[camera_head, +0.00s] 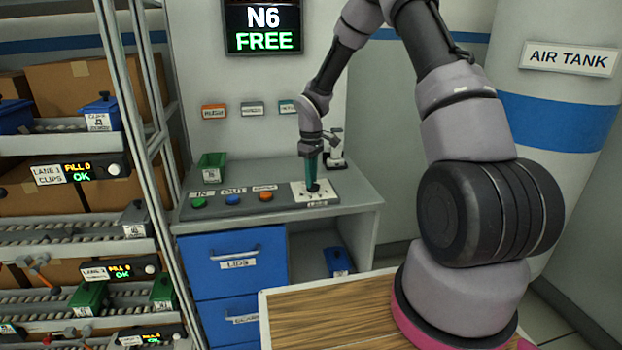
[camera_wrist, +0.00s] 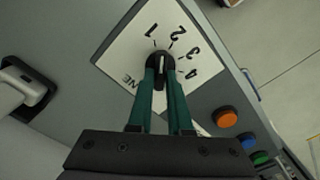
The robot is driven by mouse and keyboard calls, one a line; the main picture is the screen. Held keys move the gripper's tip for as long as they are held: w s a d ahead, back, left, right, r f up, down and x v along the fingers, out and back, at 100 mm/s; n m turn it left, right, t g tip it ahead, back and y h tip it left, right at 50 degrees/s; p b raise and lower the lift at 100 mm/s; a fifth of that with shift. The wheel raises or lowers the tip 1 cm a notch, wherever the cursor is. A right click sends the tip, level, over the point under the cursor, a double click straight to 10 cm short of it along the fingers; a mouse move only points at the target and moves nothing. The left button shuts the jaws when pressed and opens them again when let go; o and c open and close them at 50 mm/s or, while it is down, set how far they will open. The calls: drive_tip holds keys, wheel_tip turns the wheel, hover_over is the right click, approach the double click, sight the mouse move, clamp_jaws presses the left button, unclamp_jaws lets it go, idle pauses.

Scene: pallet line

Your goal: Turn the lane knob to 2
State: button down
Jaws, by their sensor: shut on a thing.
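The lane knob (camera_wrist: 160,62) is a small black dial with a white line. It sits on a white plate (camera_wrist: 122,57) marked 1, 2, 3 and 4. The white line points roughly up the wrist picture, towards the space between 1 and 2; its exact setting is hard to tell. My gripper (camera_wrist: 161,80) has its green fingers shut on the knob from above. In the head view my gripper (camera_head: 312,182) reaches down to the plate (camera_head: 328,198) on the console, and the fingers partly hide the knob.
Green, blue and orange buttons (camera_head: 265,196) stand left of the plate on the console. A green bin (camera_head: 208,167) is behind them. A grey device (camera_head: 335,150) stands just behind the plate. A shelf rack (camera_head: 140,120) is at left. A screen (camera_head: 263,27) reads N6 FREE.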

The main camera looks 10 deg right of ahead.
drive_tip(key=shift+d+m, duration=0.1)
drive_tip(key=shift+m, duration=2)
drive_tip(key=c, duration=0.8)
unclamp_jaws()
drive_tip(key=shift+c, duration=0.2)
drive_tip(key=shift+r, duration=0.1)
wheel_tip(320, 180, up, 11)
